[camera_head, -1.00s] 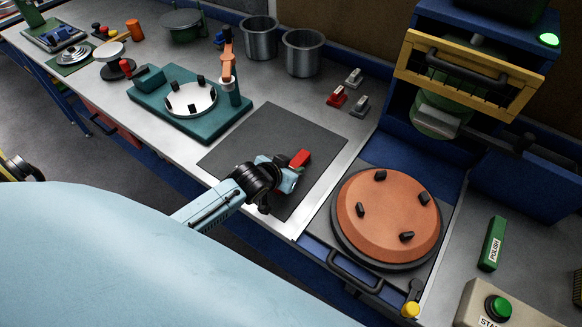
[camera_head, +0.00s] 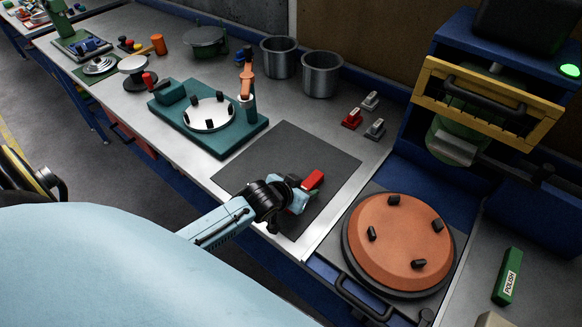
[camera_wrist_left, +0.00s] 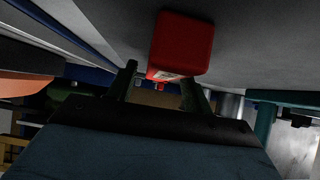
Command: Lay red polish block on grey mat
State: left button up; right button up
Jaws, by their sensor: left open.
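The red polish block (camera_head: 313,181) is at the right part of the dark grey mat (camera_head: 290,150), and it appears to lie on it. My left gripper (camera_head: 299,192) is low over the mat, right beside the block, with its jaws open. In the left wrist view, the red block (camera_wrist_left: 180,45) sits just past the open fingers (camera_wrist_left: 158,80), against the grey surface. Whether the fingers still touch it cannot be told. My right gripper is not in view.
A copper-coloured round piece with black knobs (camera_head: 400,245) stands right of the mat. A teal fixture (camera_head: 165,118) stands left of it. Small red and grey blocks (camera_head: 352,118) and two metal pots (camera_head: 321,75) are behind. A green polish block (camera_head: 508,276) lies at far right.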

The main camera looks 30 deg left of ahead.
pick_arm(q)
jog(key=v, duration=1.1)
jog(key=shift+p, duration=0.4)
jog(key=shift+s, duration=0.1)
